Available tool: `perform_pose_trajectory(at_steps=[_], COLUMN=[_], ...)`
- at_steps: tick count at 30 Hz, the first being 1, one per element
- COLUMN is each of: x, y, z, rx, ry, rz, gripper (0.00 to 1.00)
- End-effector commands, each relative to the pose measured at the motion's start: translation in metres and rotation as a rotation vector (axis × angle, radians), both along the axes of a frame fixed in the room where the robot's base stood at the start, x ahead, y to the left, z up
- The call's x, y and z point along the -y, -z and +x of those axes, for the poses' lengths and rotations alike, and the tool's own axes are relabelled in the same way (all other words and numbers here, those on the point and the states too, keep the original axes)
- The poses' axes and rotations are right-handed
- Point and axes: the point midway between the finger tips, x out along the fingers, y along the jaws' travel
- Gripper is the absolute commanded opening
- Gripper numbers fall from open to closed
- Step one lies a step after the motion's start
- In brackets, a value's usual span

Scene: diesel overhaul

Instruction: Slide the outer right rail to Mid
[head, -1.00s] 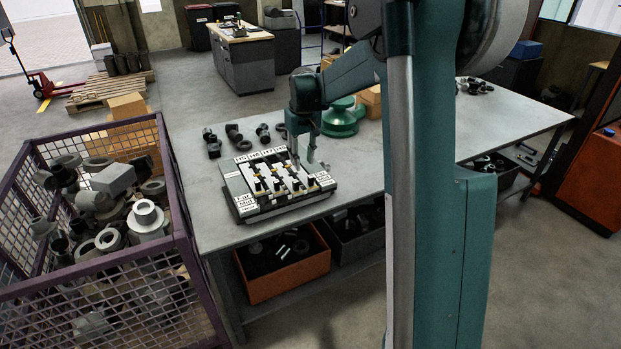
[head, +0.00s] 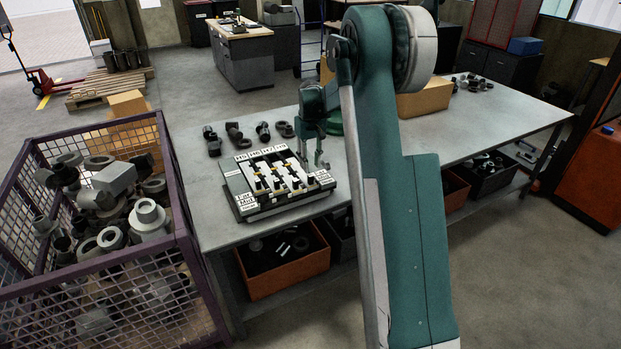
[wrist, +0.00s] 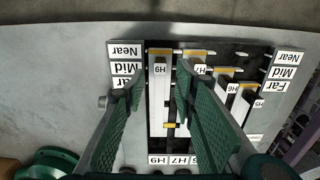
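A board (head: 240,206) with several pale sliding rails lies on the grey workbench, and it also fills much of the wrist view (wrist: 284,100). Near, Mid and Far labels (wrist: 125,68) run along its sides. The outer right rail (wrist: 159,92) is the leftmost one in the wrist view, with a yellow strip at its upper end level with Near. My gripper (head: 322,163) is over the board's right end. In the wrist view its green fingers (wrist: 155,97) are apart, one on each side of that rail. Contact with the rail cannot be told.
Neighbouring rails (wrist: 196,90) lie close to the right finger. Dark parts (head: 234,133) and a green round part (head: 335,122) stand behind the board. A mesh crate of parts (head: 183,215) is at the left. The bench right of my arm is mostly clear.

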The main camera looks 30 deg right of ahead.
Motion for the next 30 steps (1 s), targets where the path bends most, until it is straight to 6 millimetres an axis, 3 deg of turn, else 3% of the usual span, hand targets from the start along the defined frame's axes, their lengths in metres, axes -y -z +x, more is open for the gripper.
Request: perform_pose_trajectory(at_steps=[14, 30], x=[0.0, 0.0], y=[0.011, 0.069], z=[0.0, 0.0], rx=[0.0, 0.0], ry=[0.0, 0.0], rz=[0.0, 0.0], gripper=[0.28, 0.28])
